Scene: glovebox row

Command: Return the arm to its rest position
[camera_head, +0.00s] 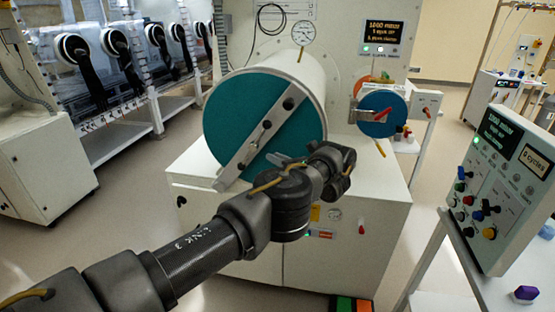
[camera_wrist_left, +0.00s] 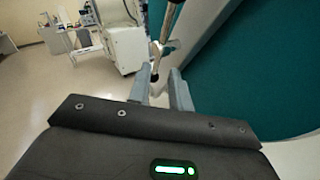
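My left arm comes in from the lower left in the head view and reaches to the front of a large round teal door (camera_head: 225,125). My left gripper (camera_head: 286,161) is at the door's lower right, largely hidden behind my wrist. In the left wrist view my left gripper (camera_wrist_left: 160,88) has its two grey fingers apart. A metal handle bar (camera_wrist_left: 167,40) shows between and beyond the fingertips; I cannot tell whether they touch it. The teal door (camera_wrist_left: 255,65) fills the right of that view. My right gripper is not in view.
The door closes a white cylinder on a white cabinet (camera_head: 232,237). A small blue round door (camera_head: 380,125) with a red handle is at its right. A control panel (camera_head: 505,185) stands at the right. Gloveboxes (camera_head: 115,50) line the left. Floor is open at left.

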